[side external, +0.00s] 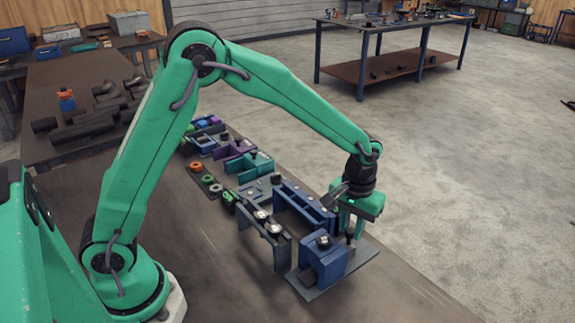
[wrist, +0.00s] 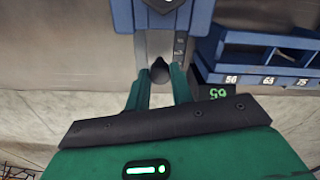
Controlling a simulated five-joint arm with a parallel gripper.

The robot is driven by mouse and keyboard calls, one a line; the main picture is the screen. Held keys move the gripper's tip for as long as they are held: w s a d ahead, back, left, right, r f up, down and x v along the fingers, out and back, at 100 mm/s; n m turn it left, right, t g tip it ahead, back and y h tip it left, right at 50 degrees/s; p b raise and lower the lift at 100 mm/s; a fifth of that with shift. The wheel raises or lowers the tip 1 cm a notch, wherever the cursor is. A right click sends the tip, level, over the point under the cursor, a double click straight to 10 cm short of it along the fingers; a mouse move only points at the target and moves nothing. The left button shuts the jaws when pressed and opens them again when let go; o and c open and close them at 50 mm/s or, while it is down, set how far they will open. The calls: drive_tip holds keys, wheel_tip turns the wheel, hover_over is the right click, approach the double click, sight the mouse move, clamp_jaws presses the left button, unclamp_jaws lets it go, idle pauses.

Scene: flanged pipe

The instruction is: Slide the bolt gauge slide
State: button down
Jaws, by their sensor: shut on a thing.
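The bolt gauge is a blue block (side external: 322,258) on a grey base plate (side external: 350,276) near the table's front right edge. A round dark-and-silver piece sits on top of the block. In the wrist view the block (wrist: 160,14) is at the top, with a grey marked slide strip (wrist: 178,46) running from it towards me. A dark knob (wrist: 160,70) stands on the strip. My gripper (wrist: 160,84) has its green fingers on either side of the knob and is shut on it. In the side view my gripper (side external: 350,232) is just right of the block, pointing down.
A grey stand (side external: 265,238) is left of the gauge. Bare table lies in front.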

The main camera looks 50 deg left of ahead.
drive_tip(key=shift+w, duration=2.4)
drive_tip(key=c, duration=1.3)
unclamp_jaws()
drive_tip(key=shift+o, duration=0.5)
drive_tip(key=shift+s+r, duration=0.1)
drive_tip(key=shift+r, duration=0.05)
wheel_tip(320, 180, up, 8)
drive_tip(key=shift+f, duration=0.2)
